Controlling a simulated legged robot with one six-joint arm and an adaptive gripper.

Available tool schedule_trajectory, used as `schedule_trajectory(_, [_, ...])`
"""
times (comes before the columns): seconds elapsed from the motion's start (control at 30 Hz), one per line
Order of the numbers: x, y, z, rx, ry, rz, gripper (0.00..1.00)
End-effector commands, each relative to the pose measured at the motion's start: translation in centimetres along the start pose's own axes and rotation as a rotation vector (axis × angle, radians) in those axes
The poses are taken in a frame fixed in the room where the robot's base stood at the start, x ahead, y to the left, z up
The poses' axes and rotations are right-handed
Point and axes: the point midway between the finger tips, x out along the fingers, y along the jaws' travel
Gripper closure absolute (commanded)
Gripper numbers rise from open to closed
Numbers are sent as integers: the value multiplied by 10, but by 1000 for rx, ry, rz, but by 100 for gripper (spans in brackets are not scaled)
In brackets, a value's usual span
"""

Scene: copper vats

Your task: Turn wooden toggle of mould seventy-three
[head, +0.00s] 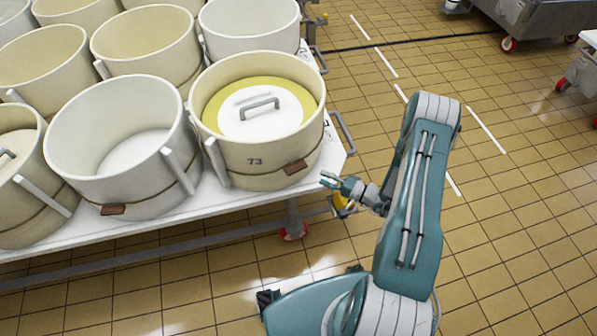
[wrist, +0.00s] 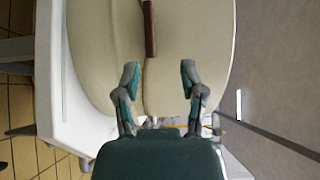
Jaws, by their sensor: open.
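Mould seventy-three (head: 238,167) is a cream round mould marked 73 at the table's right corner. A white lid with a metal handle (head: 260,108) lies inside it on a yellow layer. Its brown wooden toggle (head: 296,167) sits low on the outer wall, on a thin band, slightly tilted. My gripper (head: 327,179) is to the right of the toggle, apart from it. In the wrist view, my gripper (wrist: 160,77) is open and empty, its two fingers facing the mould wall (wrist: 110,50). The toggle (wrist: 150,28) shows upright in that picture, beyond the fingertips and roughly between them.
Other moulds crowd the white table (head: 180,212) to the left, including an empty one (head: 115,150) close beside with its own wooden toggle (head: 113,210). A metal rail (head: 341,133) runs at the table's right edge. Tiled floor is open to the right.

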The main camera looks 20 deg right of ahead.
Motion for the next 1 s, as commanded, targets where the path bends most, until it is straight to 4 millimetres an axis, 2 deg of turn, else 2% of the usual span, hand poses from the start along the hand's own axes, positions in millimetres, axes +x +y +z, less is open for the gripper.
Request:
schedule_trajectory(0.03, [-4, 9, 0, 0, 28, -5, 47])
schedule_trajectory(0.1, [-6, 15, -1, -3, 52, -9, 47])
schedule_trajectory(0.27, [2, 17, -2, -8, 59, -9, 47])
schedule_trajectory(0.7, [79, 16, -5, -7, 54, -10, 47])
schedule_trajectory(0.83, [94, 16, -7, -6, 56, -9, 47])
schedule_trajectory(1.0, [101, 16, -8, -6, 58, -9, 47])
